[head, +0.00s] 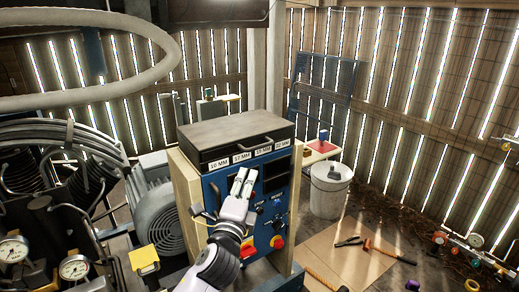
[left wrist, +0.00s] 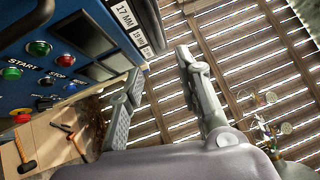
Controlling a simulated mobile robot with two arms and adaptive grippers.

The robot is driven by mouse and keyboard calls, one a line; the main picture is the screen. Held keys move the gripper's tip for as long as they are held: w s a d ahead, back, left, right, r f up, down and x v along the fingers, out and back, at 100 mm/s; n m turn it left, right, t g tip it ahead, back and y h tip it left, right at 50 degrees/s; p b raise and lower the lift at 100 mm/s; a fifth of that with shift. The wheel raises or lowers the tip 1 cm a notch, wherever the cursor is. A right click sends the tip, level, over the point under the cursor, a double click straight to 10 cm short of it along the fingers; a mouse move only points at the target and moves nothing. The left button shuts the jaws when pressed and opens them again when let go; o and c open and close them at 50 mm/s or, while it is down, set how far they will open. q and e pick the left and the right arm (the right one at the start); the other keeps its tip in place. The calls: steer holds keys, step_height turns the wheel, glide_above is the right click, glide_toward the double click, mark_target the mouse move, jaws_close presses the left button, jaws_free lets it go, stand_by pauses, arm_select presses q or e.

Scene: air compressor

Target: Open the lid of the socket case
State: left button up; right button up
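The socket case (head: 237,138) is a dark flat box on top of the blue control cabinet. Its grey lid is shut, with a dark handle (head: 255,143) along the front edge and size labels below it. In the left wrist view the case (left wrist: 147,38) shows at the top, with some of its labels. My left gripper (head: 243,176) is in front of the cabinet, just below the labelled front of the case. In the left wrist view its two fingers (left wrist: 160,64) are apart with nothing between them. My right gripper is not in view.
The blue control panel (head: 274,192) has buttons and a red knob (head: 277,242) below the case. A compressor with gauges (head: 75,267) stands at left. A white bucket (head: 329,192) stands behind at right. Hammers and pliers (head: 349,242) lie on a floor board.

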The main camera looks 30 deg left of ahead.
mark_target(260, 148)
arm_select(q)
steer(key=p+x, duration=0.1)
steer(key=x, duration=1.6)
steer(key=shift+d+f, duration=0.1)
steer(key=shift+f, duration=0.05)
steer(key=shift+c, duration=0.5)
jaws_close()
steer(key=shift+p, duration=0.3)
